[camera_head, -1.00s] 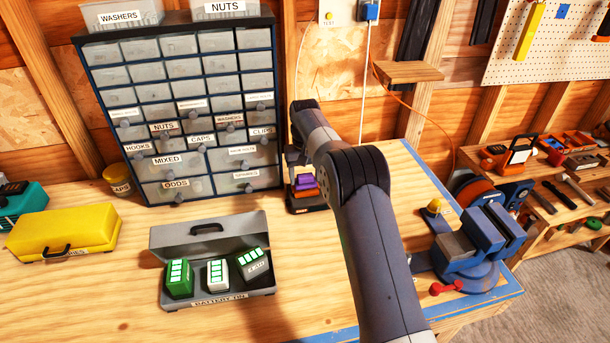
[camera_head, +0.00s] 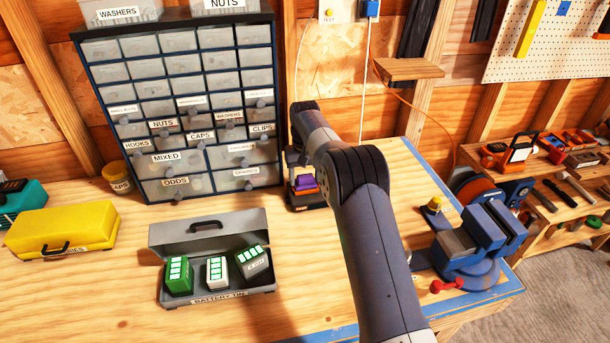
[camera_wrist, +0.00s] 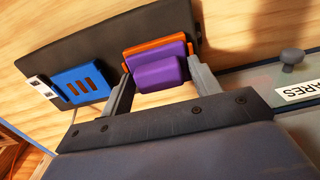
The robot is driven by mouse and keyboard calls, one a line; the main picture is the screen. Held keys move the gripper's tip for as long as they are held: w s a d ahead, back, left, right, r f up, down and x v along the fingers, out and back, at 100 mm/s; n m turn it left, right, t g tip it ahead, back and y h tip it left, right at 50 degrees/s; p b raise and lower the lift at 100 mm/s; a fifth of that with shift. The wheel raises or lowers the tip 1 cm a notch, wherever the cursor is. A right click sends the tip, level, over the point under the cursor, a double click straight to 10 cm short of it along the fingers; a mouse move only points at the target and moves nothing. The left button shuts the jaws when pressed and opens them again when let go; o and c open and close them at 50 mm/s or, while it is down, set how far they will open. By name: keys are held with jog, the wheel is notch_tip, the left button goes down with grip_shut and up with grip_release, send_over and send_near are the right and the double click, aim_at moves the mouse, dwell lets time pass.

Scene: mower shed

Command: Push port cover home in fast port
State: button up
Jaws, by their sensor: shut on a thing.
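The purple port cover (camera_wrist: 158,73) sits between my gripper's two fingers in the wrist view. Behind it is an orange-rimmed port (camera_wrist: 152,48) on a dark charger (camera_wrist: 105,42). The cover overlaps the orange rim; I cannot tell how deep it sits. My gripper (camera_wrist: 158,78) is shut on the cover. A blue slotted port (camera_wrist: 78,84) is on the same charger, to the left. In the head view the purple cover (camera_head: 305,181) shows above an orange part near the cabinet, and my arm hides much of the charger.
A drawer cabinet (camera_head: 200,125) stands close left of the charger. An open battery tin (camera_head: 180,302) with green and white batteries is in front. A blue vise (camera_head: 480,240) stands at right. Bare bench lies between the tin and my arm.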

jog(key=shift+s+f, duration=0.15)
jog(key=shift+f, duration=0.3)
jog(key=shift+s+f, duration=0.15)
jog(key=shift+f, duration=0.15)
jog(key=shift+b, duration=0.3)
jog(key=o, duration=1)
jog(key=shift+o, duration=0.7)
notch_tip(320, 180, up, 12)
jog(key=b, duration=0.1)
jog(key=shift+r, duration=0.15)
jog(key=f, duration=0.3)
jog(key=f+p, duration=0.1)
jog(key=f, duration=0.7)
jog(key=shift+w+f, duration=0.2)
jog(key=shift+w, duration=0.1)
